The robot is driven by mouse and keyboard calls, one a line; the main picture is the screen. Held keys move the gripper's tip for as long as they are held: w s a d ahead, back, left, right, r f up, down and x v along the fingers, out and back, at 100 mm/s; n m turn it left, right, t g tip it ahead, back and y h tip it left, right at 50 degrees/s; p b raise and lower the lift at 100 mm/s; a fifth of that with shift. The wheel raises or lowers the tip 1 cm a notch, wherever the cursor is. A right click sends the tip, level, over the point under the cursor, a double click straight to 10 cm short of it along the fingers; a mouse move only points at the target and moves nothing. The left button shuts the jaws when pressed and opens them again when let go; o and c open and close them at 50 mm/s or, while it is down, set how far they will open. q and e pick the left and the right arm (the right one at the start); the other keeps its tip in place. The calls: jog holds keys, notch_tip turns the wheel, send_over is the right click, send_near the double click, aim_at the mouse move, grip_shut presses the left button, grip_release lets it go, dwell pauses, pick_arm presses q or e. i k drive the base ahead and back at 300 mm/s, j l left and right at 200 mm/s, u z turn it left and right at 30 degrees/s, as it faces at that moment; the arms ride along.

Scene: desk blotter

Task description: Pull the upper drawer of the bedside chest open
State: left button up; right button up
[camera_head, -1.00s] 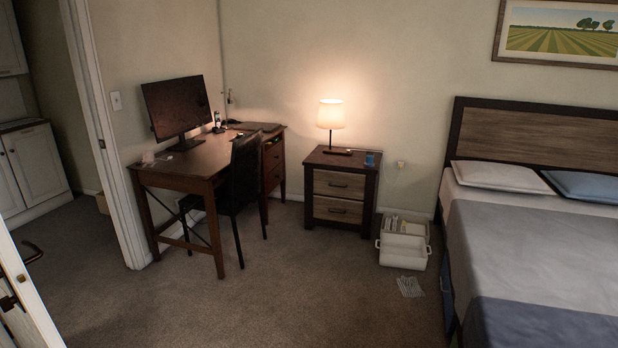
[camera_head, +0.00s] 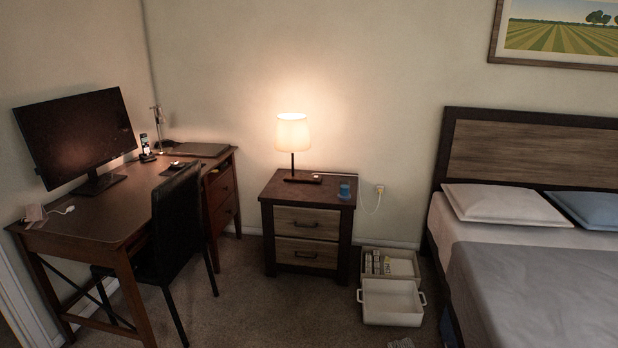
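The bedside chest (camera_head: 342,228) stands against the back wall between the desk and the bed. It has a dark frame and two wood-toned drawers. The upper drawer (camera_head: 288,220) looks shut, with a dark handle (camera_head: 306,225) at its middle. The lower drawer (camera_head: 290,252) also looks shut. Neither of my grippers shows in the view.
A black chair (camera_head: 178,225) stands by the desk (camera_head: 110,215), left of the chest. White bins (camera_head: 392,302) sit on the floor right of the chest, beside the bed (camera_head: 530,275). The carpet (camera_head: 270,310) before the chest is clear.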

aim_at(299, 221)
jog(key=i+l, duration=0.15)
jog(key=i, duration=1.8)
jog(key=j+u, duration=0.05)
jog(key=j, duration=0.05)
